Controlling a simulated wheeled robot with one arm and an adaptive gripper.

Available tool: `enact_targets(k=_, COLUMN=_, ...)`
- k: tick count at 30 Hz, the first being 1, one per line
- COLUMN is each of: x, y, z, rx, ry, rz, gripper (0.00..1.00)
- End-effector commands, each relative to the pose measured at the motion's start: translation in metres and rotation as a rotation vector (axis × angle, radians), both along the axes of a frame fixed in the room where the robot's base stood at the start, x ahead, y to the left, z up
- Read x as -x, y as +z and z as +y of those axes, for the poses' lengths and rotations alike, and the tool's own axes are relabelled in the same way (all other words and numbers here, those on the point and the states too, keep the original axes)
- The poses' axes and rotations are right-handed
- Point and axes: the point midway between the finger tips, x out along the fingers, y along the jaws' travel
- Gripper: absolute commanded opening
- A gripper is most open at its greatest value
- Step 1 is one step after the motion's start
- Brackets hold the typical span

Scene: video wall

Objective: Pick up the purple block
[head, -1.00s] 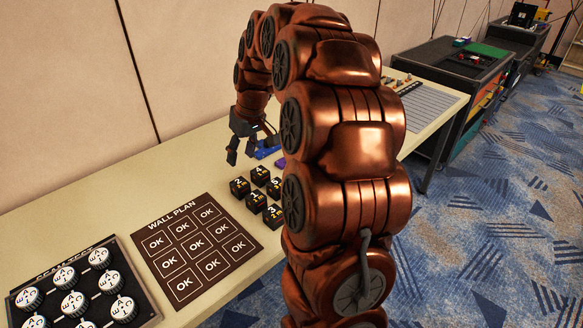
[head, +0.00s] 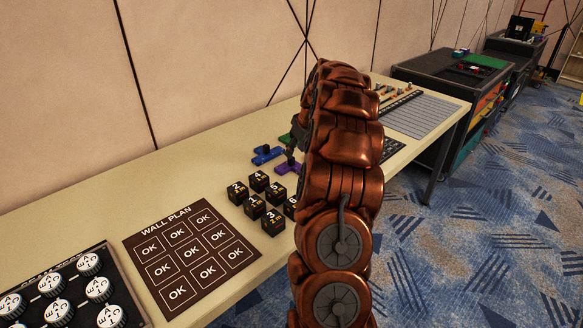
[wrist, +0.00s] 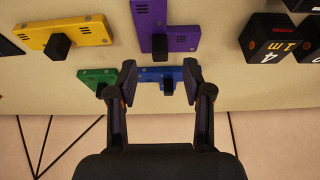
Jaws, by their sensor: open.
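The purple block (head: 286,169) is a flat piece with a black knob on the table, partly hidden behind my arm in the head view. In the wrist view the purple block (wrist: 183,40) lies at the top centre, beyond my fingertips and apart from them. My gripper (wrist: 160,76) is open and empty. Its fingers frame the blue block (wrist: 153,75), which is seen lower down between them. In the head view one finger of my gripper shows close to the purple block; the rest is behind my arm.
A green block (wrist: 96,77) and a yellow block (wrist: 82,33) lie left of the purple one in the wrist view. Black numbered cubes (head: 254,205) stand near it, with the wall plan board (head: 190,252) to their left. The wall runs behind the table.

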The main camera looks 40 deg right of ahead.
Motion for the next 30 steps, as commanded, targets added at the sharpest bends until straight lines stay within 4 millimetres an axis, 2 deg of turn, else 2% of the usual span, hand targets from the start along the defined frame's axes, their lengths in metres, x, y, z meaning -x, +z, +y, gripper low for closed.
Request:
enact_targets(k=5, x=-0.004, y=-0.011, z=0.000, rx=-0.002, ry=0.001, rz=0.004, gripper=0.50)
enact_targets(k=15, x=-0.022, y=-0.047, z=-0.001, rx=-0.002, ry=0.001, rz=0.002, gripper=0.50)
enact_targets(k=22, x=-0.022, y=-0.048, z=-0.001, rx=-0.001, ry=0.000, rz=0.001, gripper=0.50)
enact_targets(k=30, x=-0.022, y=-0.048, z=-0.001, rx=-0.001, ry=0.000, rz=0.001, gripper=0.22)
